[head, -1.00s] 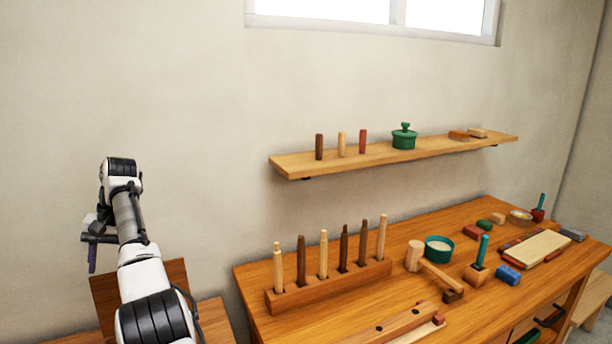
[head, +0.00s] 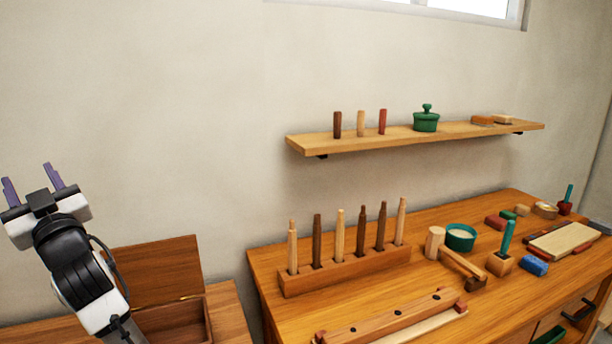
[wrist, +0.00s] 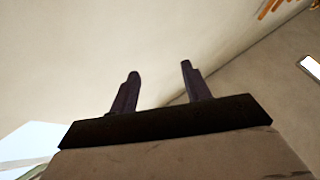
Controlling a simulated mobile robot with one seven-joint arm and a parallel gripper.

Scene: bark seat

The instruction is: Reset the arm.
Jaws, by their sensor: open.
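My gripper (head: 33,184) is at the left of the head view, raised and pointing up in front of the bare wall. Its two purple-grey fingers stand apart with nothing between them. In the wrist view my gripper (wrist: 158,84) shows the same two fingers spread and empty, with wall and a room corner behind them. The gripper touches nothing that I can see. Part of my arm below it is cut off by the lower edge of the head view.
An open wooden box (head: 160,268) stands below and right of my gripper. The workbench (head: 275,325) holds a peg rack (head: 345,272), a mallet (head: 435,242) and a green bowl (head: 461,237). A wall shelf (head: 390,137) holds small items. The wall space around my gripper is free.

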